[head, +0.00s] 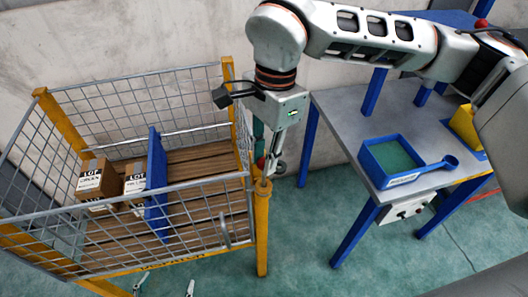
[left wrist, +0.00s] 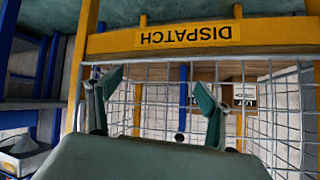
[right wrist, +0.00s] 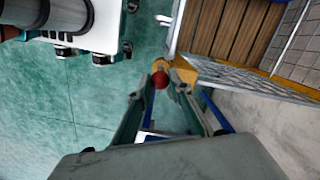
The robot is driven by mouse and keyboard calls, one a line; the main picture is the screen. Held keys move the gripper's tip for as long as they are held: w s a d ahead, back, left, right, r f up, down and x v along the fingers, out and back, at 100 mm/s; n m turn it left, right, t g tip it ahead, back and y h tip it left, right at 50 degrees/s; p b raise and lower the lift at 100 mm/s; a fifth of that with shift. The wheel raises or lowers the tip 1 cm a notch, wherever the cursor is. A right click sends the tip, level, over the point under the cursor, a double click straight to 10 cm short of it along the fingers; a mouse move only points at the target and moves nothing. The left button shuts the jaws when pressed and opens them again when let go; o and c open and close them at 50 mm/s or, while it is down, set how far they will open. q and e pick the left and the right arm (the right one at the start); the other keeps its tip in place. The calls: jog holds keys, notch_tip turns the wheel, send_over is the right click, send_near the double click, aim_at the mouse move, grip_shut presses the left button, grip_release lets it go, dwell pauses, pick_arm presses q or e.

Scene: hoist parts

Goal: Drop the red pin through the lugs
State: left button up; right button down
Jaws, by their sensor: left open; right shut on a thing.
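The red pin (head: 261,162) shows only as a small red knob, at the yellow corner post (head: 262,225) of the mesh cage. My right gripper (head: 267,174) reaches down over this post, shut on the pin. In the right wrist view the red knob (right wrist: 160,80) is between my fingertips, with the yellow post top behind it. The pin's shank and the lugs are hidden or too small to tell, so I cannot see whether it is in them. My left gripper (left wrist: 155,105) is open and empty, facing the cage's front below the DISPATCH sign (left wrist: 187,36).
The mesh cage (head: 70,255) has a slatted floor, two LOT boxes (head: 96,180) (head: 136,183) and a blue divider (head: 157,185). A grey bench (head: 345,110) with a blue tray (head: 372,158) stands to the right. Green floor is clear between them.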

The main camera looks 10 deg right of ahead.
pick_arm(q)
jog(key=shift+s+f, duration=0.1)
jog(key=shift+f, duration=0.15)
pick_arm(e)
jog(key=shift+f, duration=0.65)
dwell(0.6)
pick_arm(q)
jog(key=shift+f+b, duration=0.1)
jog(key=shift+b, duration=0.2)
pick_arm(e)
jog(key=shift+f, duration=0.15)
